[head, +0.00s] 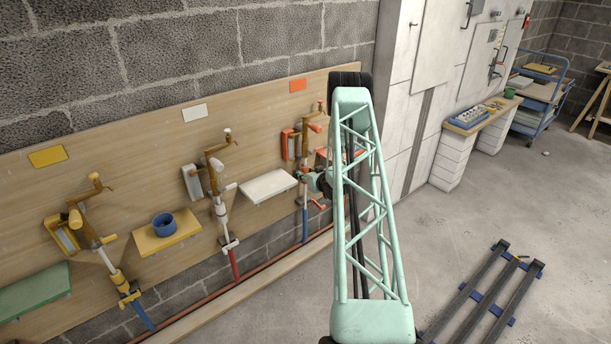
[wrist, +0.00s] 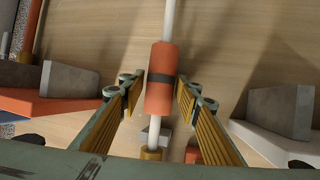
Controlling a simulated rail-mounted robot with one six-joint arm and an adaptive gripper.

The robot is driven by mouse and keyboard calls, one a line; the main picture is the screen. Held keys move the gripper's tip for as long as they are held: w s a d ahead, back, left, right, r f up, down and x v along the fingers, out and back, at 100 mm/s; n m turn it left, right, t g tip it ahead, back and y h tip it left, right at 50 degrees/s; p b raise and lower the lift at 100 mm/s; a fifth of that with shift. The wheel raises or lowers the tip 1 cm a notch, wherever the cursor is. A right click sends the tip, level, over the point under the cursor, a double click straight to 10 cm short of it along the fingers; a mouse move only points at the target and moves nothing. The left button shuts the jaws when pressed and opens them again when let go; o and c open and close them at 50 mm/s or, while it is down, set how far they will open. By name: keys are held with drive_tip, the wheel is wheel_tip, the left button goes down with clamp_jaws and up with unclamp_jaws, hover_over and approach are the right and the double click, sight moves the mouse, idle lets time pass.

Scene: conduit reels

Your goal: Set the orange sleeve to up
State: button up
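The orange sleeve (wrist: 160,75) with a dark band sits around a thin white rod (wrist: 168,20) in the wrist view. The rod shows beyond both ends of the sleeve, and a brass-coloured fitting (wrist: 152,154) is at its lower end in the picture. My gripper (wrist: 160,92) is open, with one finger on each side of the sleeve and a visible gap on both sides. In the head view, my gripper (head: 313,181) is at the orange-marked station, and my arm and gripper largely hide the sleeve there.
An orange shelf (wrist: 60,110) and a white shelf (wrist: 265,140) flank the rod in the wrist view. In the head view, the white shelf (head: 268,186) is left of my gripper. Similar stations with white (head: 194,114) and yellow (head: 48,156) labels stand farther left.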

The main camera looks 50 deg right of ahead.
drive_tip(key=shift+o, duration=0.7)
drive_tip(key=shift+f, duration=0.15)
drive_tip(key=shift+s+a, duration=0.1)
drive_tip(key=shift+s, duration=0.15)
drive_tip(key=v, duration=1.1)
drive_tip(key=shift+s+r, duration=0.2)
drive_tip(key=shift+w+a+r, duration=0.1)
